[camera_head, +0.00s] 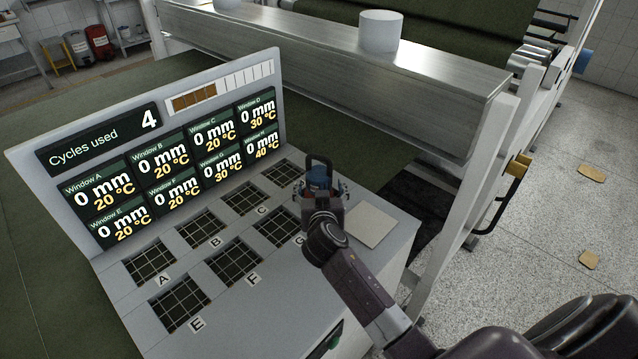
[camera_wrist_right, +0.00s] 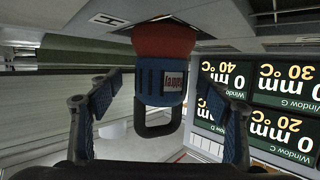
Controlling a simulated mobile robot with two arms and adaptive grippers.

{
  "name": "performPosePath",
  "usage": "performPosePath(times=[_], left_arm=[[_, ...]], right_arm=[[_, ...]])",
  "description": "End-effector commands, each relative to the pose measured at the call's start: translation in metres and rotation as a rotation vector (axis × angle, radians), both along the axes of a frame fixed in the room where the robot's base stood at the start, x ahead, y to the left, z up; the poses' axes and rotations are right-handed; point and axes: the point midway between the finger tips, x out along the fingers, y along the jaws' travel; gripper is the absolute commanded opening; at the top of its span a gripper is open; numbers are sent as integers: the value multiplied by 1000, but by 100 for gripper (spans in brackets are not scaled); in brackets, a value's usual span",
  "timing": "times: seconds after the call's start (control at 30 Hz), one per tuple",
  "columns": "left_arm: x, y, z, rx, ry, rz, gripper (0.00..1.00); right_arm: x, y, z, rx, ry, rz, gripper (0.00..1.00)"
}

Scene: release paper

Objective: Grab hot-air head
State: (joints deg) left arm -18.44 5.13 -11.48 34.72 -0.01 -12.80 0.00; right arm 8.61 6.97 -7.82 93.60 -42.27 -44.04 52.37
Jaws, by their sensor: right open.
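The hot-air head (camera_head: 318,178) is a blue and red body with a black loop handle. It stands on the grey sloped panel at the right end of the rows of grid windows. In the right wrist view, which is upside down, the hot-air head (camera_wrist_right: 160,78) stands next to a label H, with the handle toward my gripper. My right gripper (camera_head: 322,193) is at the hot-air head. Its blue-padded fingers (camera_wrist_right: 160,112) are spread on both sides of the head, apart from it. My arm hides part of the panel. My left gripper is not in view.
A display board (camera_head: 165,140) reads cycles used 4 and a temperature for each window. A pale square plate (camera_head: 370,226) lies right of the head. A metal beam (camera_head: 340,65) with a white cylinder (camera_head: 381,32) runs behind. Open floor lies at right.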

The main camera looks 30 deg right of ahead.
Motion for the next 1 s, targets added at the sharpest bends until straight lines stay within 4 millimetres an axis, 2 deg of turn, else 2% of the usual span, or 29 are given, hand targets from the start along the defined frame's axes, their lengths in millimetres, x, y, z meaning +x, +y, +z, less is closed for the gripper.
performPosePath(times=[0.1,0.23,0.37,0.57,0.73,1.0], left_arm=[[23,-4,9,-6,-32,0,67],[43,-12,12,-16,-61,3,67],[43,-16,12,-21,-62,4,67],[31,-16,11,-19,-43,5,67],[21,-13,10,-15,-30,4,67],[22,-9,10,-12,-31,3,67]], right_arm=[[15,-5,-1,-4,2,0,71],[25,-10,-6,-2,1,0,71],[29,-12,-8,-1,0,0,71],[29,-12,-9,0,0,0,71],[29,-12,-9,0,0,0,55],[29,-12,-9,-1,1,-1,25]])
